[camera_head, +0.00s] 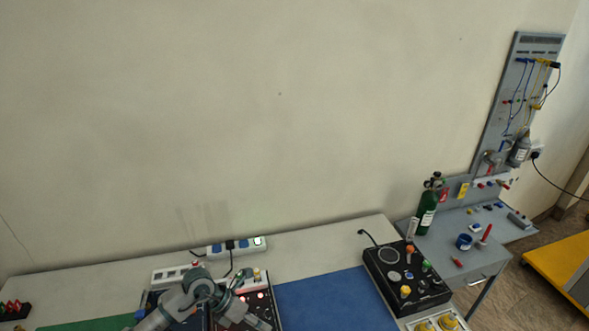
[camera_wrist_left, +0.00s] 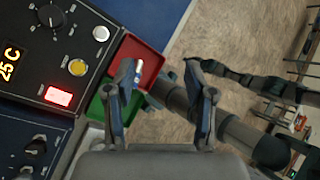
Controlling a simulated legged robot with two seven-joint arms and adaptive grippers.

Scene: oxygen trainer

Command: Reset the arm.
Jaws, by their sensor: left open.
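My left arm enters the head view from the bottom left, and its grey gripper (camera_head: 262,323) hangs over the dark panel near the table's front. In the left wrist view the gripper (camera_wrist_left: 160,70) is open, with its two fingers apart. No object is held between them. Beyond the fingers are a red tray (camera_wrist_left: 150,55) with a small white item in it and a green tray (camera_wrist_left: 97,108). Dark grey limb parts also cross this view, and they look like mine. My right gripper cannot be made out in either view.
A black control panel (camera_wrist_left: 25,75) with a lit display is left of the gripper. Right of the blue mat (camera_head: 335,303) stands a black box with knobs (camera_head: 385,272). A green cylinder (camera_head: 427,212) and a power strip (camera_head: 228,247) are farther back. Wall space above is clear.

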